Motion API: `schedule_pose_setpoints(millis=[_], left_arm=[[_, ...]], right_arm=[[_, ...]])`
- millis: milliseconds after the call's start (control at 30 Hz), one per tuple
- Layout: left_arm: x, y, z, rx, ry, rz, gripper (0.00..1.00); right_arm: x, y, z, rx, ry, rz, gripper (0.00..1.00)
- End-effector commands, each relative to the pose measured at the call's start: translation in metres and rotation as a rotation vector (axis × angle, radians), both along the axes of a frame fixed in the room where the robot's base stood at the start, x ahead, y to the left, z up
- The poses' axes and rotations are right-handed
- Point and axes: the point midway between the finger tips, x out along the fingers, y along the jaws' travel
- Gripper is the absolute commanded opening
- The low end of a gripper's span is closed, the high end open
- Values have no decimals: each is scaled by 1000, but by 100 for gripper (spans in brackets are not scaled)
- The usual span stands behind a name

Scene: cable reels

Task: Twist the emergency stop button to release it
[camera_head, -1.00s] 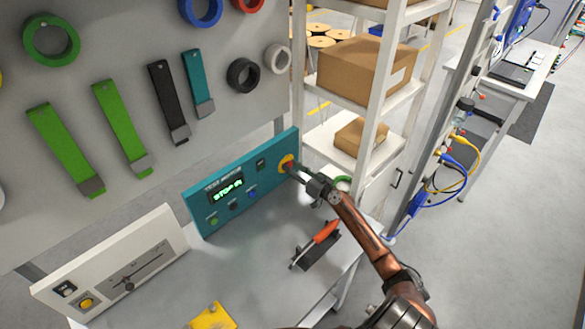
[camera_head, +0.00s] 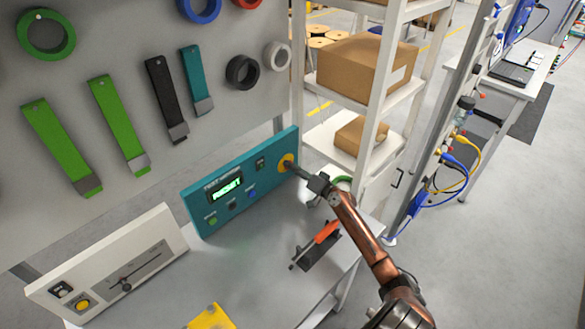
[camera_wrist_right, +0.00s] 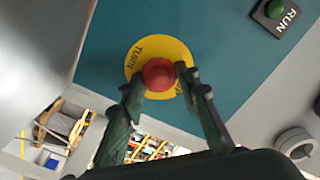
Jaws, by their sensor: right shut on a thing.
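The emergency stop button is a red knob (camera_wrist_right: 159,74) on a round yellow plate (camera_head: 287,162) at the right end of the teal test panel (camera_head: 240,182). In the right wrist view the yellow plate carries the word TURN. My right gripper (camera_wrist_right: 161,84) has its two dark fingers on either side of the red knob, shut on it. In the head view the right gripper (camera_head: 292,167) reaches the button from the right and hides most of the knob. The panel's green display (camera_head: 227,190) appears to read RESET. My left gripper is not in view.
A white panel with a slider (camera_head: 110,270) stands left of the teal panel. An orange-handled tool (camera_head: 318,245) on a dark holder lies on the bench under my right arm. A shelf with cardboard boxes (camera_head: 360,66) stands behind. The bench middle is clear.

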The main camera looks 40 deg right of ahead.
Motion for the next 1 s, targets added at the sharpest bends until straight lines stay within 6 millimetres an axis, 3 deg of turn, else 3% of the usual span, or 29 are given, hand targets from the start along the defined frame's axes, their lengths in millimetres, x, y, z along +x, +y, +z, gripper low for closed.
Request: schedule_pose_setpoints(millis=[300,800,833,1000], left_arm=[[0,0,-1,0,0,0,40],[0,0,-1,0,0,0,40],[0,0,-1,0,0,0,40],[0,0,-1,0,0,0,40]], right_arm=[[1,-2,2,117,7,-4,6],[1,-3,3,138,6,-4,6],[1,-3,3,138,6,-4,30],[0,-2,2,138,8,-3,42]])
